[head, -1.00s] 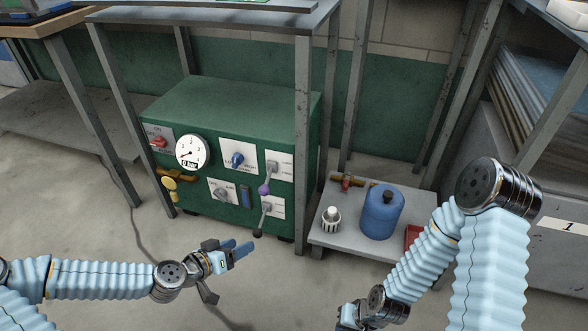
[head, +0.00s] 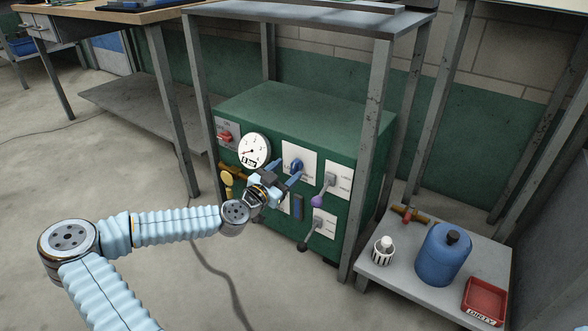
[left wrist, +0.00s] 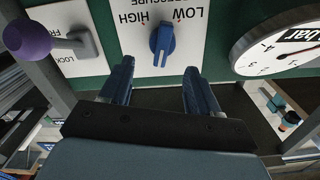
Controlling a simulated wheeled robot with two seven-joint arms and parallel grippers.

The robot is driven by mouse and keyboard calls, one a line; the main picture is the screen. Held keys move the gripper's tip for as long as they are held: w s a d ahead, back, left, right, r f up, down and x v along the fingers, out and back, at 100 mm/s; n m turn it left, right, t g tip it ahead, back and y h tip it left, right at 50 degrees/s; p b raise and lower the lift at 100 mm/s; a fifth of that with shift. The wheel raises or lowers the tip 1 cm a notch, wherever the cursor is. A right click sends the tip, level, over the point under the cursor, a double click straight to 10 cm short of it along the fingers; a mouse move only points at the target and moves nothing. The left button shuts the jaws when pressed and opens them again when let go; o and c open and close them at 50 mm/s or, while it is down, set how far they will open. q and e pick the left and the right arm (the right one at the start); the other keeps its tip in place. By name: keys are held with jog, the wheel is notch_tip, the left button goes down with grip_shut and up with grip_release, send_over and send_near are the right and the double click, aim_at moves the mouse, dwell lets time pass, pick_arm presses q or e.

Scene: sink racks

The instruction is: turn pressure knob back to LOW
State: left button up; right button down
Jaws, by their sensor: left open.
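The blue pressure knob (head: 296,166) sits on a white plate on the front of the green box (head: 305,103). In the left wrist view the knob (left wrist: 163,42) appears upside down, with the words LOW and HIGH beside its upper end. I cannot tell exactly which mark it points at. My left gripper (head: 285,171) is open and empty, its fingers pointing at the panel just short of the knob. In the left wrist view its two blue fingertips (left wrist: 159,66) straddle the knob's line, apart from it. My right gripper is out of view.
A round gauge (head: 254,150) and a red switch (head: 225,137) are left of the knob. A purple-ended lever (head: 318,200) is right of it. Grey frame legs (head: 370,150) stand before the box. A low shelf (head: 390,268) holds a blue canister (head: 443,253) and red tray (head: 484,300).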

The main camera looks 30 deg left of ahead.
aim_at(294, 165)
pick_arm(q)
jog(key=shift+w+d, duration=0.15)
jog(key=shift+w, duration=1.8)
jog(key=c, duration=1)
jog(key=shift+c, duration=0.2)
